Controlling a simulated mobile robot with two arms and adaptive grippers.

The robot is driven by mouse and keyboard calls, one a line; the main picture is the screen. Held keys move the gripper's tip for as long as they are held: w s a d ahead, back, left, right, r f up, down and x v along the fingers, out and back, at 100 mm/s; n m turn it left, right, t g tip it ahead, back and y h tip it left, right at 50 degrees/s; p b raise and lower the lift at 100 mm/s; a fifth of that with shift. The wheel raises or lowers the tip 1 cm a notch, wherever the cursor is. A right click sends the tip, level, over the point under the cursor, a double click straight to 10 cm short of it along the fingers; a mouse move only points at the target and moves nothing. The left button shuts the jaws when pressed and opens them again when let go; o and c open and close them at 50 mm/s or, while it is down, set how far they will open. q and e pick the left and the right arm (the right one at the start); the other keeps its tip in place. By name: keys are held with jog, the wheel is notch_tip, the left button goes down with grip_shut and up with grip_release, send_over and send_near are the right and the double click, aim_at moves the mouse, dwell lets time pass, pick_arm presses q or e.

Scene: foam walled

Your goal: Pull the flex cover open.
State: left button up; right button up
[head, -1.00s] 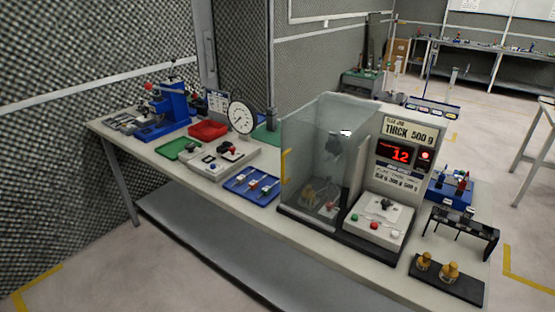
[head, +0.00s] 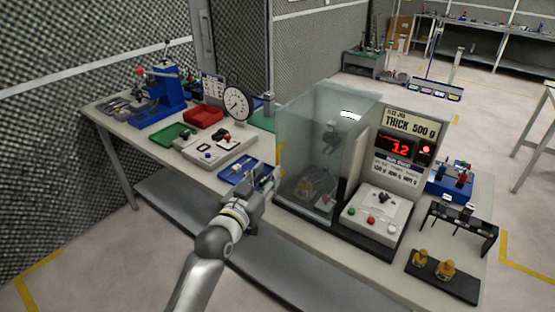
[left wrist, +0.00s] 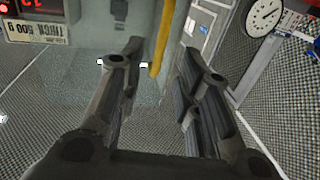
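The flex cover (head: 308,140) is a clear, greyish box on the bench, around the test fixture on the left of the display unit. It looks closed. Its upright yellow handle (head: 281,160) is on the left edge. My left gripper (head: 268,178) is right beside this edge, partly in front of the handle's lower part. In the left wrist view the fingers (left wrist: 156,72) are open and apart. The yellow handle (left wrist: 163,38) shows in the gap between them, with the cover panel (left wrist: 145,85) behind; contact cannot be told. My right gripper is not in view.
The display unit (head: 409,123) with a red readout and a button box (head: 382,214) stand right of the cover. A blue tray (head: 236,171), a dial gauge (head: 236,103) and a red bin (head: 203,116) are to the left. Floor in front of the bench is open.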

aim_at(277, 163)
pick_arm(q)
jog(key=shift+p+x, duration=0.45)
jog(key=shift+x, duration=3.25)
grip_shut()
